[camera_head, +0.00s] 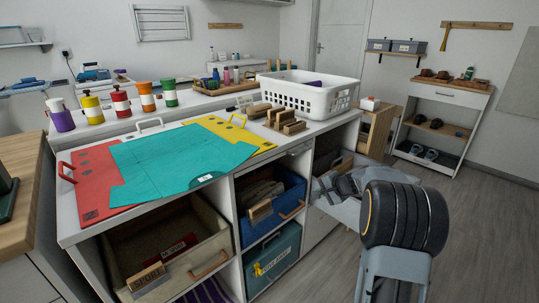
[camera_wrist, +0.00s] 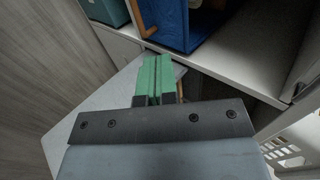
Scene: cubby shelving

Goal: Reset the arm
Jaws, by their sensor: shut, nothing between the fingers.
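My gripper (camera_wrist: 155,70) shows in the wrist view, with its two green fingers shut together and nothing between them. It points toward the cubby shelving, near the blue bin (camera_wrist: 175,22), and looks apart from it.
A white basket (camera_head: 335,100) stands on top. The floor (camera_head: 480,230) at right is clear.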

